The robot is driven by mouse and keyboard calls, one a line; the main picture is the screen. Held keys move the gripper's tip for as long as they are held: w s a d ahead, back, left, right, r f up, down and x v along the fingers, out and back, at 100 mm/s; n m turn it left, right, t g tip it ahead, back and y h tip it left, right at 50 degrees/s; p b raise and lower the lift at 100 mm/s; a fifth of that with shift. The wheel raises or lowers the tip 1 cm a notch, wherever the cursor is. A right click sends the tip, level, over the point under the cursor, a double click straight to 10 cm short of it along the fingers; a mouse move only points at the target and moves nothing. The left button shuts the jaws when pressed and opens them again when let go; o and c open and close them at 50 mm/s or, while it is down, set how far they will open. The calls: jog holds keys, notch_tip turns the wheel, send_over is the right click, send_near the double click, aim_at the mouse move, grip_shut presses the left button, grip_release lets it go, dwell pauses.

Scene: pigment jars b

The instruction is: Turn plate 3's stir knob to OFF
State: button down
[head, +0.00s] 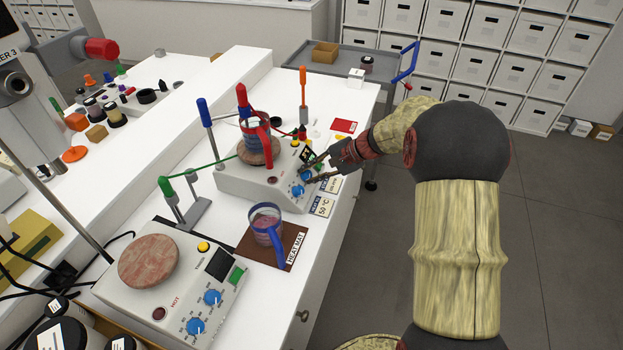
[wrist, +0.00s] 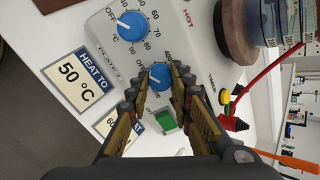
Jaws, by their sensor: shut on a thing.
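The far hot plate (head: 228,187) has two blue knobs on its front panel. Its heat knob (wrist: 131,26), marked in °C, also shows in the head view (head: 297,191). The stir knob (wrist: 158,74) sits beside it, nearer the green switch (wrist: 166,121). My gripper (head: 308,172) reaches in from the right. In the wrist view my gripper (wrist: 160,78) has its fingertips on either side of the stir knob, shut on it. The fingers hide part of its dial, and its exact setting is unclear. The plate's number is not readable.
A beaker with a red handle (head: 262,135) stands on the far plate, with red and green cables nearby. A mug (head: 267,224) sits on the brown heat mat (head: 290,246). A nearer hot plate (head: 180,285) has similar knobs. Cards (wrist: 75,80) lie before the far plate.

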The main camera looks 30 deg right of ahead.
jog(key=shift+n+b, duration=0.3)
dwell(0.4)
jog(key=c, duration=1.8)
grip_release()
jog(key=shift+c, duration=0.2)
jog(key=v, duration=1.2)
jog(key=shift+w, duration=0.1)
